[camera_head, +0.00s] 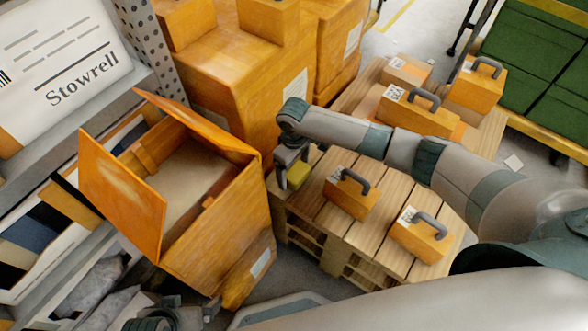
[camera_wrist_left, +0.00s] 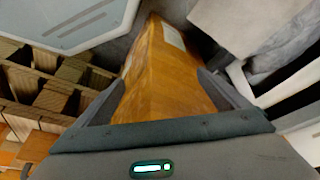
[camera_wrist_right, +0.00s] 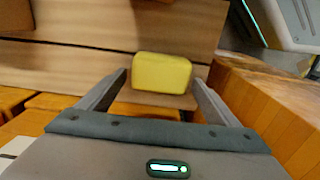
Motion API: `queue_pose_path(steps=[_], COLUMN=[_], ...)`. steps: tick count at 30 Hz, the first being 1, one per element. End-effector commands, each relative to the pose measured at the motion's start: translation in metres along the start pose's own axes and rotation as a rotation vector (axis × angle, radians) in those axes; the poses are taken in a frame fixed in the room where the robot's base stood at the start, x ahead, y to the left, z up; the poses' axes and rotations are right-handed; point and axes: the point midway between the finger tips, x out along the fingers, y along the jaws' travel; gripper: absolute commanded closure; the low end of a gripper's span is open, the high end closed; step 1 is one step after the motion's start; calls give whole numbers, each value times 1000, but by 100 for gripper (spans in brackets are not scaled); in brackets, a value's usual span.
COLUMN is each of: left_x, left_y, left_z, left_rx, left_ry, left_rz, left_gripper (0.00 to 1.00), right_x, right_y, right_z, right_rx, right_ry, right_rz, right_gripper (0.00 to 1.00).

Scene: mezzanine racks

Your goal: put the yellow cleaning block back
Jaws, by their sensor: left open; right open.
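The yellow cleaning block (camera_head: 298,174) lies on the wooden pallet (camera_head: 312,211), near its left edge. My right gripper (camera_head: 287,179) is open and reaches down at the block. In the right wrist view the block (camera_wrist_right: 161,72) lies on the slats just ahead of the open fingertips (camera_wrist_right: 160,92), centred between them. I cannot tell whether the fingers touch it. My left gripper (camera_head: 195,308) is low at the bottom edge of the head view, partly cut off. In the left wrist view its fingers (camera_wrist_left: 160,90) are open, with an orange carton (camera_wrist_left: 163,72) beyond and between them.
An open orange box (camera_head: 222,232) with raised flaps stands left of the pallet. Several orange cases with grey handles, such as one (camera_head: 350,193) near the block, sit on the pallet. Large cartons (camera_head: 230,75) stand behind. A rack with a Stowrell box (camera_head: 62,60) is at left.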

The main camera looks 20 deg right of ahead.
Motion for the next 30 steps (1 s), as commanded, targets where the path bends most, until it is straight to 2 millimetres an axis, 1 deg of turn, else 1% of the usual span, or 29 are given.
queue_pose_path(steps=[5,12,18,21,24,30], left_x=[-5,-9,-10,-8,-6,-4], left_y=[-3,-10,-18,-20,-20,-19], left_z=[4,16,23,23,23,22], left_rx=[0,-3,-10,-12,-13,-12], left_ry=[-24,-85,-123,-127,-129,-127], left_rz=[-8,-27,-43,-46,-46,-44], left_gripper=[6,6,6,6,6,6], right_x=[-25,-68,-98,-108,-113,-115], right_y=[1,1,1,1,1,1], right_z=[0,-1,-1,-1,0,0], right_rx=[1,0,1,0,1,1], right_ry=[2,3,2,1,0,0], right_rz=[1,0,1,0,0,0], right_gripper=[15,15,15,15,15,15])
